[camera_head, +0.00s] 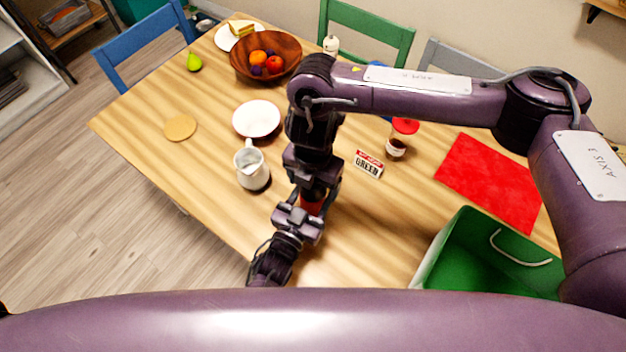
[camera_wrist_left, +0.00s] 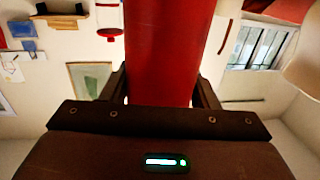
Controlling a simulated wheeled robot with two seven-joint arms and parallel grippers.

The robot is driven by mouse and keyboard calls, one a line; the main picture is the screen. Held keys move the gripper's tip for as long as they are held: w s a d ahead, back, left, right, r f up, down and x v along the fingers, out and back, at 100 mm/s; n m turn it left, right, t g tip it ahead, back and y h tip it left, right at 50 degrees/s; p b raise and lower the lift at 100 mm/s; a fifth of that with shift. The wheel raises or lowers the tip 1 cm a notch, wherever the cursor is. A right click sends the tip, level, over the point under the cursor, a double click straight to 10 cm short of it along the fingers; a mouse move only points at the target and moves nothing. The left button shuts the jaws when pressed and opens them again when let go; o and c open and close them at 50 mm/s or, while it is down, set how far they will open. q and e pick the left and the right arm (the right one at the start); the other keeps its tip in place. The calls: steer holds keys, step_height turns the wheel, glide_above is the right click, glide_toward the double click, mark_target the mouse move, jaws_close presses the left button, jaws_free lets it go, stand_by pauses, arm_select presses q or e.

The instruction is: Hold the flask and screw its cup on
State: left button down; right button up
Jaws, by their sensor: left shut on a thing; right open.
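The red flask (camera_head: 312,205) shows only as a small patch low on the table's near side in the head view. My left gripper (camera_head: 302,217) is shut around it. In the left wrist view the flask (camera_wrist_left: 168,45) runs up as a plain red cylinder between the fingers of my left gripper (camera_wrist_left: 160,92). My right gripper (camera_head: 315,180) points down right above the flask, its jaws open. The flask's top is hidden behind my right gripper and wrist. I cannot make out the cup in either view.
A white pitcher (camera_head: 251,168) stands close left of the grippers, with a white dish (camera_head: 257,119) behind. A small sign (camera_head: 368,164), a red-lidded jar (camera_head: 397,146), a red mat (camera_head: 490,180) and a green bin (camera_head: 480,250) are to the right. A fruit bowl (camera_head: 240,66) stands farther back.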

step_height(320, 180, up, 12)
stand_by(0.6)
arm_select(q)
steer(key=shift+c, duration=2.2)
jaws_free()
